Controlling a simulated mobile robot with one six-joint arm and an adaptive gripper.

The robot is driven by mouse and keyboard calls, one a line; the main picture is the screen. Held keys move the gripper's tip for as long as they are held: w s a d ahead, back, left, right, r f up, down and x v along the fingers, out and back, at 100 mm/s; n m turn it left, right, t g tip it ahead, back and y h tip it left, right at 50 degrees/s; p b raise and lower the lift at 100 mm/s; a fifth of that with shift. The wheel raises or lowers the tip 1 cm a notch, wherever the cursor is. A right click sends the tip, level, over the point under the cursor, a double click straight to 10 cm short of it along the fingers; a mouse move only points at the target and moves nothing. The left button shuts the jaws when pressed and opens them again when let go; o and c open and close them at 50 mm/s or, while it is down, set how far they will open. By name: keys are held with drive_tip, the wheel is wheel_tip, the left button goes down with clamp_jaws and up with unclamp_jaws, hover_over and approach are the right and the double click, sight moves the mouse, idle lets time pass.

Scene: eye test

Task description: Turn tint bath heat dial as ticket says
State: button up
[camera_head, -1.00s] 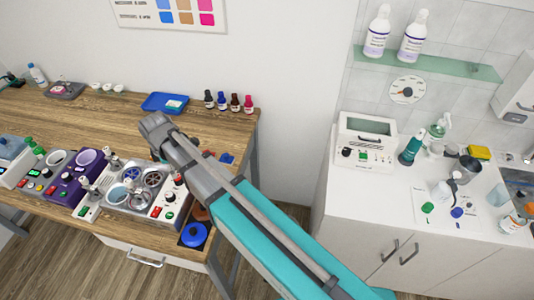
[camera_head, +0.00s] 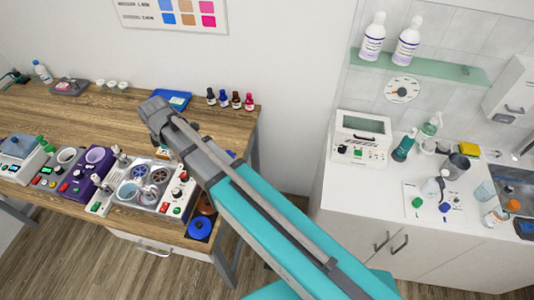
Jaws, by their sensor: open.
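The tint bath (camera_head: 128,207) seems to be the silver unit with several round wells on the wooden bench, left of my arm. Its right-hand panel has small dials (camera_head: 183,177) and red and green buttons. The dial markings and settings are too small to read. My gripper (camera_head: 154,106) is open and empty above the back of the bench, beyond the unit and apart from it. It covers part of a blue tray (camera_head: 184,105). A small pale card (camera_head: 178,100) lies in the tray; I cannot tell whether it is the ticket.
A purple unit (camera_head: 88,172) and other small machines stand left of the silver unit. Several small bottles (camera_head: 230,100) stand right of the tray. A white counter (camera_head: 335,190) at right holds a white box (camera_head: 360,140) with knobs. The middle back of the bench (camera_head: 110,115) is clear.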

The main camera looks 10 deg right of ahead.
drive_tip(key=s+d+f+m+b, duration=0.1)
drive_tip(key=d+f+m+b, duration=0.2)
drive_tip(key=d+m, duration=0.5)
drive_tip(key=s+d+f+m+b, duration=0.1)
drive_tip(key=d+f+m+b, duration=0.2)
drive_tip(key=d, duration=1.9)
drive_tip(key=shift+s+d+f+m+b, duration=0.2)
drive_tip(key=shift+f+m+b, duration=0.25)
drive_tip(key=shift+m, duration=2.15)
drive_tip(key=shift+w, duration=0.1)
drive_tip(key=s+d+f+m+b, duration=0.1)
drive_tip(key=s+d+m, duration=0.2)
drive_tip(key=d, duration=0.3)
drive_tip(key=shift+d+f+m+b, duration=0.2)
drive_tip(key=shift+f+m+b, duration=0.1)
drive_tip(key=shift+m+b, duration=0.15)
